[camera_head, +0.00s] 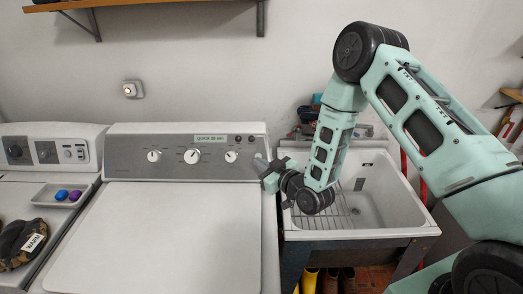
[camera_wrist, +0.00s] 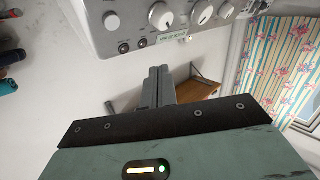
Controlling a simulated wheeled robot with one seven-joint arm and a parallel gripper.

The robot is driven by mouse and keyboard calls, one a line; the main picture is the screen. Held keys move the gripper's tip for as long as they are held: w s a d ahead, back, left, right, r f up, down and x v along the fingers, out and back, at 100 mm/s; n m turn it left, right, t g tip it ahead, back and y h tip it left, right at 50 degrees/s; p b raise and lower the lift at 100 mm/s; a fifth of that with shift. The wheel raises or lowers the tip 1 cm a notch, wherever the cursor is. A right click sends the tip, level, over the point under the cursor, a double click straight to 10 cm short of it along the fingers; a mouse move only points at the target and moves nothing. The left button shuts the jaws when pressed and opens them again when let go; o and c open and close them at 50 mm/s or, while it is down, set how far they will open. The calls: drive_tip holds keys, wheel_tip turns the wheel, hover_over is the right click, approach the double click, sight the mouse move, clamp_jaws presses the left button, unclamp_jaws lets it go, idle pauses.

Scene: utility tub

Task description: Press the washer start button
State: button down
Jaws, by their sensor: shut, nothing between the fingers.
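The machine beside the sink, which looks like the washer (camera_head: 180,235), has a grey control panel (camera_head: 120,160) with several white dials and a "QUICK 30 MIN" label. Two small dark round buttons sit at the panel's upper right; one (camera_wrist: 124,48) shows large in the wrist view. A larger plain white round button (camera_wrist: 111,21) is near the panel's end, likely the start button; my gripper seems to cover it in the head view. My gripper (camera_head: 262,165) is shut and empty by the panel's right end. Its fingers (camera_wrist: 158,85) appear apart from the buttons in the wrist view.
A white sink (camera_head: 395,205) with a wire rack stands right of the washer. A wooden shelf (camera_head: 160,5) and a wall switch (camera_head: 132,89) are above. The washer lid is clear.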

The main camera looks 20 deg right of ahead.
drive_tip(key=shift+w, duration=0.1)
drive_tip(key=w+d+f+b, duration=0.2)
drive_tip(key=w+f+b, duration=0.2)
drive_tip(key=w, duration=0.3)
drive_tip(key=shift+d+f, duration=0.2)
drive_tip(key=shift+f, duration=0.05)
idle(0.4)
drive_tip(key=shift+w+f, duration=0.1)
idle(1.8)
drive_tip(key=shift+w+d+b, duration=0.1)
drive_tip(key=shift+w+b, duration=0.2)
drive_tip(key=shift+b, duration=0.3)
drive_tip(key=shift+w+d+f+b, duration=0.1)
drive_tip(key=shift+w+f+b, duration=0.2)
drive_tip(key=shift+b, duration=0.2)
drive_tip(key=shift+s+r, duration=0.1)
idle(0.6)
drive_tip(key=shift+s+a+r, duration=0.2)
drive_tip(key=shift+s+r, duration=0.15)
drive_tip(key=shift+s, duration=0.25)
